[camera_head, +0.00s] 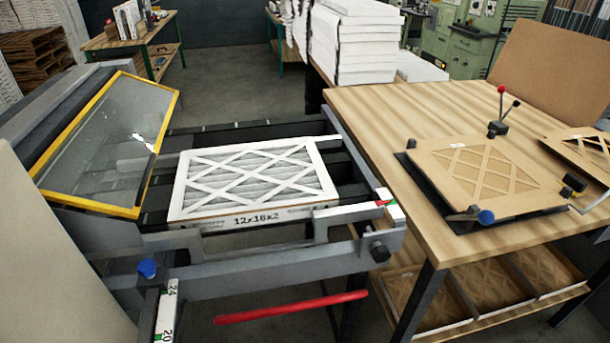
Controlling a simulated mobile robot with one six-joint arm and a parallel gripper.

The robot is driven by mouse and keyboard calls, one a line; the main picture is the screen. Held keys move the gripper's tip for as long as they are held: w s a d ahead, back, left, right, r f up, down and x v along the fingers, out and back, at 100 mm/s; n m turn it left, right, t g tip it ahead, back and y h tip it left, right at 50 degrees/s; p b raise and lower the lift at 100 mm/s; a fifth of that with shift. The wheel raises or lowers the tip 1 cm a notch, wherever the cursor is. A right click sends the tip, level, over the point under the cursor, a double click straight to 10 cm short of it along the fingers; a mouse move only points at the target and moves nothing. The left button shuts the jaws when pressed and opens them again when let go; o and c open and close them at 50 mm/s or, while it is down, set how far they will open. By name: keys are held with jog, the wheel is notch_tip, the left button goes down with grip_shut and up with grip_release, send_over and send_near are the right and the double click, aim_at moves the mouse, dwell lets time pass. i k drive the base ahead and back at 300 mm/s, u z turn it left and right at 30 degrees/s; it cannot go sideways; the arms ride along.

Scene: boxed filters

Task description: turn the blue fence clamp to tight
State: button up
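A blue knob (147,268) sits at the front left of the machine, on a dark bracket next to a white scale (166,310) marked 24 and 20. It looks like the fence clamp; whether it is tight or loose I cannot tell. A second blue knob (486,217) is on the front edge of a dark fixture on the wooden table at the right. A white framed filter (250,180) marked 12x18x2 lies flat on the machine bed between grey rails. My gripper is not in view.
A yellow-framed clear guard (105,145) stands tilted over the bed's left side. A red bar (290,307) crosses in front of the machine. The wooden table (400,110) holds cardboard filter frames (490,168) and a red-knobbed lever (501,105). Open floor shows behind the machine.

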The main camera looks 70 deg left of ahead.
aim_at(147, 268)
jog(key=u, duration=2.65)
jog(key=i, duration=0.55)
jog(key=u, duration=1.8)
jog(key=k, duration=0.8)
jog(key=z, duration=0.1)
jog(key=i, duration=0.75)
